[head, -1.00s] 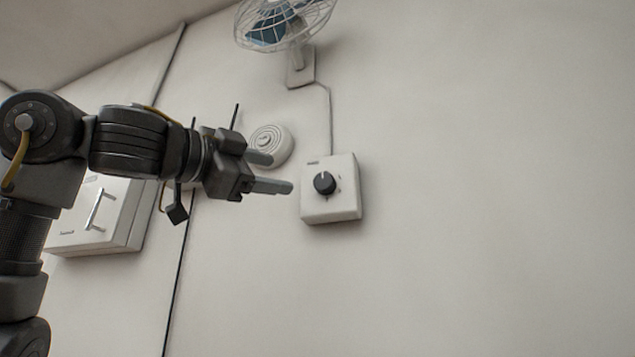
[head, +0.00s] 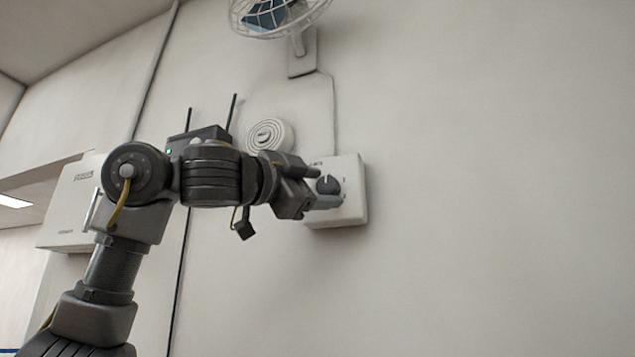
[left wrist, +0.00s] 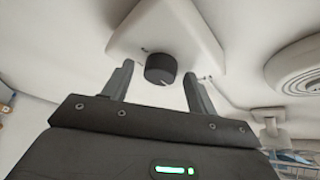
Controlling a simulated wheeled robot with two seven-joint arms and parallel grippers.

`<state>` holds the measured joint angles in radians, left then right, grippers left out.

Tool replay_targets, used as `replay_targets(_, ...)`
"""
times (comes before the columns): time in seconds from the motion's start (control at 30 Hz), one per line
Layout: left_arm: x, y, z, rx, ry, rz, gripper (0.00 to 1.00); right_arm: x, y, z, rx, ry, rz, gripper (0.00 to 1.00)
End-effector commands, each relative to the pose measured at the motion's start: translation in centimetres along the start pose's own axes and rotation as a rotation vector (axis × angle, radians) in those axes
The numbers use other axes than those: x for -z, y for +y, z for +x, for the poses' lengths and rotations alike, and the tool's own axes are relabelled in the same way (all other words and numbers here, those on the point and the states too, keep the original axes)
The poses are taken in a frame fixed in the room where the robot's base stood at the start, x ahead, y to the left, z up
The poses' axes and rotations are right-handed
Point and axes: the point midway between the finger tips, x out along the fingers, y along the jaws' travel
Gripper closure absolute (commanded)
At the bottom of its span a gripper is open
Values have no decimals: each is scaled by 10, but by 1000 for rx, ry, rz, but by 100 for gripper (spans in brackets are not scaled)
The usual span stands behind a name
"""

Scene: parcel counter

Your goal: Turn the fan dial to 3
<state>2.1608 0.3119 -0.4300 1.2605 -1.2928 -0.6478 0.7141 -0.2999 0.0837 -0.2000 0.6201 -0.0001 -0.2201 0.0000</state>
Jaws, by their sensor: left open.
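The fan dial (head: 327,185) is a round black knob with a pale pointer mark, on a white control box (head: 350,208) on the wall. In the head view its mark points about straight up; the numbers are too small to read. My left gripper (head: 328,188) is open at the box, one finger above the dial and one below. In the left wrist view the dial (left wrist: 161,68) shows just beyond and between the two fingertips (left wrist: 158,74), with gaps at both sides. My right gripper is in neither view.
A caged wall fan (head: 278,14) hangs above, with a cable running down to the box. A round white disc (head: 270,135) and a dark device with two antennas (head: 200,138) are left of the box. A white cabinet (head: 72,205) is farther left. The wall at right is bare.

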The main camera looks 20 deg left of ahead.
Motion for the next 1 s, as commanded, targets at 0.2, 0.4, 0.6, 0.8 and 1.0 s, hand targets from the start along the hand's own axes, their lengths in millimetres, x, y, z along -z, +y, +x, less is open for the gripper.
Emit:
replay_targets(0.2,0,0,0,0,0,0,59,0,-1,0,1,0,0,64)
replay_targets(0.4,0,0,0,0,0,0,85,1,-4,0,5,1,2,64)
replay_targets(0.6,1,-1,0,-6,0,11,86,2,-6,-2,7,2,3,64)
replay_targets(0.8,2,-4,0,-40,-5,74,86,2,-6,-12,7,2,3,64)
replay_targets(1.0,3,-8,1,-108,-17,203,86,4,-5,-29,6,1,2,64)
